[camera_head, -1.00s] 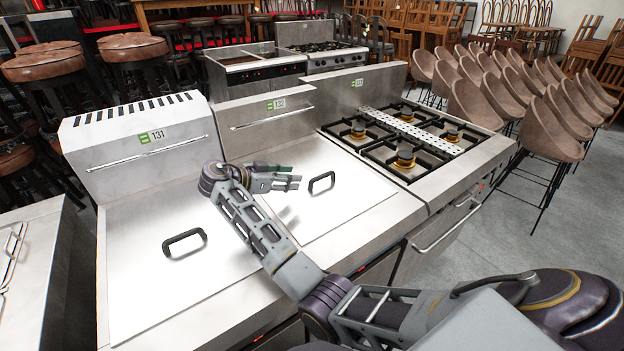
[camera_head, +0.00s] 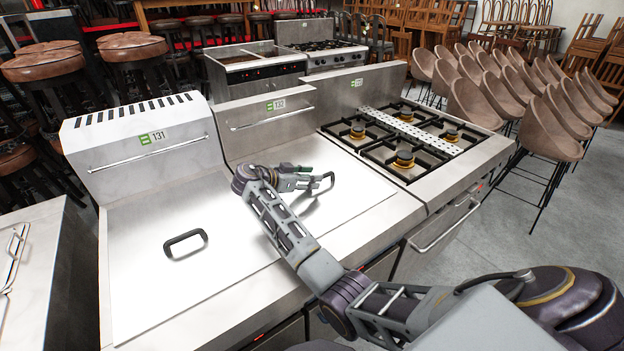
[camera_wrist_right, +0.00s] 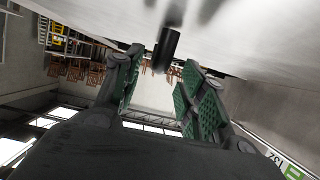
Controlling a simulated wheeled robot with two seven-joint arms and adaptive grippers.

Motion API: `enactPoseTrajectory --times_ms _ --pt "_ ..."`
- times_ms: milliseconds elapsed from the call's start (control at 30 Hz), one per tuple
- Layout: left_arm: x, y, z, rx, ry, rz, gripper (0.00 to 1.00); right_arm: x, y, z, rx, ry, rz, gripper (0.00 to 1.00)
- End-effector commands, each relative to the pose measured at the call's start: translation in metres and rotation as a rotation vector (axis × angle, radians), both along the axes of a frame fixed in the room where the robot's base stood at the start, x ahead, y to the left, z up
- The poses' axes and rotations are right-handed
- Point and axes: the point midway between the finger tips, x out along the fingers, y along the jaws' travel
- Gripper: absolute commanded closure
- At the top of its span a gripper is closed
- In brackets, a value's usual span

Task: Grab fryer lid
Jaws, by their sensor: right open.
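Two flat steel fryer lids with black bar handles lie side by side in the head view. The left lid (camera_head: 140,285) has its handle (camera_head: 185,242) standing free. My right gripper (camera_head: 302,178) is over the right lid (camera_head: 350,208), right at that lid's black handle (camera_head: 329,184), which it partly covers. In the right wrist view the fingers (camera_wrist_right: 160,78) are apart, with green pads facing each other. The dark handle (camera_wrist_right: 166,48) shows between and just beyond the fingertips; contact cannot be told. My left gripper is not in view.
Upright back panels with tags 131 (camera_head: 150,140) and 132 (camera_head: 265,118) stand behind the lids. A gas stove with several burners (camera_head: 403,160) adjoins on the right. Rows of beige chairs (camera_head: 480,105) stand on the floor beyond it.

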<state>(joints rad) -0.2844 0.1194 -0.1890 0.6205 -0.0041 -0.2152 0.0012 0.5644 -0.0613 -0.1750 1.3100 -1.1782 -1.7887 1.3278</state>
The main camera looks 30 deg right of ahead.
Motion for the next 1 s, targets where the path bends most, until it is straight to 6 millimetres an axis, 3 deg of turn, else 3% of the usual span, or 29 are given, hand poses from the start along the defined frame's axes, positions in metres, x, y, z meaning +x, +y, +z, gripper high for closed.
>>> enactPoseTrajectory --times_ms 267,700,1000 --pt "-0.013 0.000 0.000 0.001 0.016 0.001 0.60 0.000 -0.003 -0.001 -0.001 0.001 -0.001 0.59" --pt "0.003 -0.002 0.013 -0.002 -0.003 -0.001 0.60 0.000 -0.044 -0.012 -0.001 0.002 -0.001 0.59" --pt "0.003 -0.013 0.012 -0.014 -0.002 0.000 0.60 0.001 -0.050 -0.015 0.000 0.000 0.000 0.59"
